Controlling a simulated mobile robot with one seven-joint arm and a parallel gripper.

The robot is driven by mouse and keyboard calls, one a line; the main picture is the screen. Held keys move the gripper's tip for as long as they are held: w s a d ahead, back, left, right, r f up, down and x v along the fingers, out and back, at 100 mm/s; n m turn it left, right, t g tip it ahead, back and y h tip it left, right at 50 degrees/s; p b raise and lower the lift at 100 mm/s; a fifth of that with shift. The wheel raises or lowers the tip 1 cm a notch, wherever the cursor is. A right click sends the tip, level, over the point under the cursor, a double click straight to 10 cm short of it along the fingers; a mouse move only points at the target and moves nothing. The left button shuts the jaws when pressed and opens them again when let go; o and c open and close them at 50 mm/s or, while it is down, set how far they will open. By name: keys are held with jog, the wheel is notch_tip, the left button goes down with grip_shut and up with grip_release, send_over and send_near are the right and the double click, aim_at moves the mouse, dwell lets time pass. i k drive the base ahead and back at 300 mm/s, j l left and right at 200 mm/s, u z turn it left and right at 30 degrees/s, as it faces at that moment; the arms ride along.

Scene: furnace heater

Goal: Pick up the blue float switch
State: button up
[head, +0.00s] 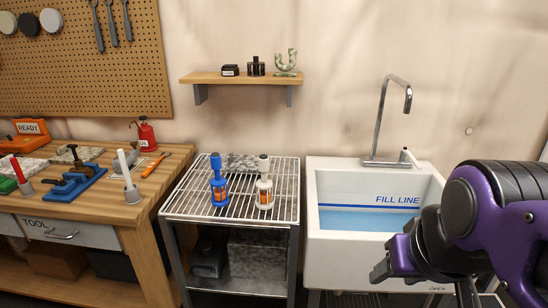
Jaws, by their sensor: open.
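The blue float switch (219,187) stands upright on a wire rack (190,204) on a metal stand.
A white sink (325,250) with blue water and a tall faucet (383,120) stands right of the rack. A wooden workbench (165,180) with tools is at the left. A small shelf (228,78) with objects hangs above the rack. The rack around the switches has free room.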

aim_at(220, 200)
jog(key=j+u, duration=0.25)
jog(key=j, duration=0.2)
jog(key=i+j+u, duration=0.2)
jog(key=j, duration=0.2)
jog(key=j+u, duration=0.25)
jog(key=j, duration=0.15)
